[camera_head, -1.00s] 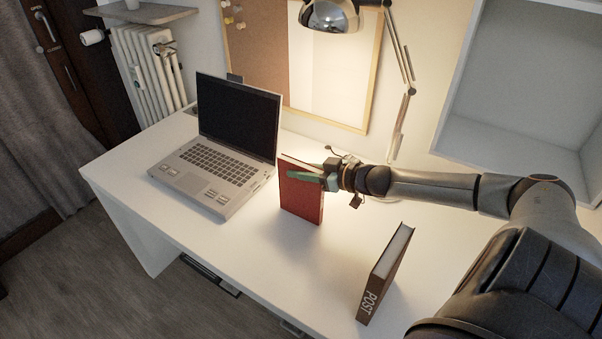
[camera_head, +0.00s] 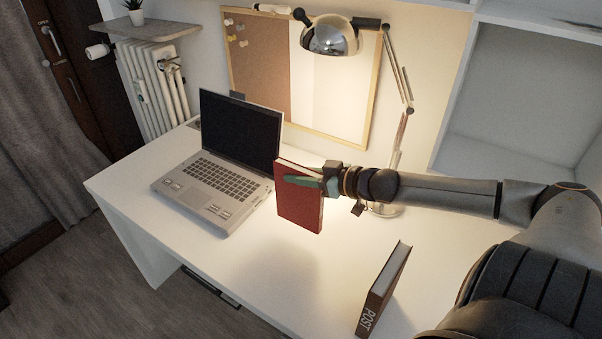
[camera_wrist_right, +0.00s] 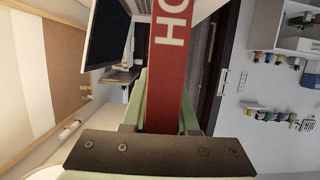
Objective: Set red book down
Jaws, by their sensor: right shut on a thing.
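The red book (camera_head: 299,208) is upright in my right gripper (camera_head: 305,182), whose green fingers are shut across its upper part. It appears to hang a little above the white desk (camera_head: 240,250), with a soft shadow on the desktop below it. The right wrist view shows its red spine (camera_wrist_right: 170,75) with white letters between the green fingers. My left gripper is not in view.
An open laptop (camera_head: 215,185) stands just left of the red book. A brown book (camera_head: 383,290) marked "POST" stands upright at the front right. A desk lamp (camera_head: 333,38) is behind. The desktop between laptop and brown book is clear.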

